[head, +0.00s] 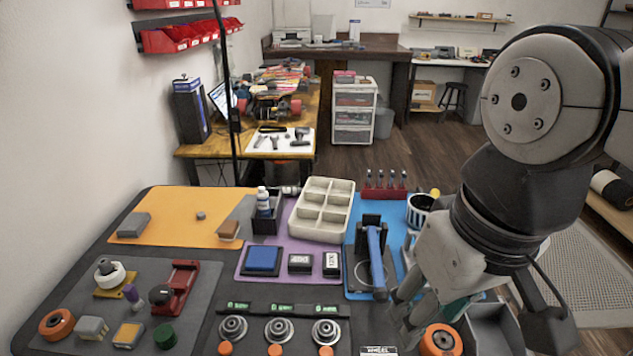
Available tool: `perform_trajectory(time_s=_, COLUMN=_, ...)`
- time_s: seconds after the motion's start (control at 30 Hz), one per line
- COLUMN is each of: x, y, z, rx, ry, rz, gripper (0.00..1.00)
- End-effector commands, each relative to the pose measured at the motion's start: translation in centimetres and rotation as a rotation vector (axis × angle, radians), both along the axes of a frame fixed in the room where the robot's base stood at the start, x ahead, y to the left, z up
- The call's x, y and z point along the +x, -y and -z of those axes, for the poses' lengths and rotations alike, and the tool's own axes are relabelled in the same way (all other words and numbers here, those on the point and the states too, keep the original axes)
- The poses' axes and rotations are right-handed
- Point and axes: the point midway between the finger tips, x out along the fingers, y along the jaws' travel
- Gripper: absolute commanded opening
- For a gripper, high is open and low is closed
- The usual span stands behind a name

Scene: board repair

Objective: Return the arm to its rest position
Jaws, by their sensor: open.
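My arm comes in from the right side of the head view, and its grey wrist hangs over the right part of the worktable. My gripper (418,318) points down beside an orange wheel (440,340) near the front edge. Its fingers are apart, and I see nothing held between them. The arm hides part of the table's right side, and the fingers partly overlap the wheel, so I cannot tell whether they touch it.
A blue-handled tool on a black stand (376,255) is left of my wrist, beside a white-and-black cup (420,207). A grey bin (492,328) stands below my arm. A sorting tray (322,208) and a bearing row (278,330) lie further left. Floor space is open behind.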

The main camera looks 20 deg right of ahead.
Motion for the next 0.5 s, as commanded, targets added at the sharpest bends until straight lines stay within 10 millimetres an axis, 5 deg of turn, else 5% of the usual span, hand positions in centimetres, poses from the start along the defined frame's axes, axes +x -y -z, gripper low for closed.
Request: perform_trajectory(time_s=0.5, x=-1.21, y=0.03, z=-0.25, rx=-0.005, ry=0.012, rz=-0.012, gripper=0.42)
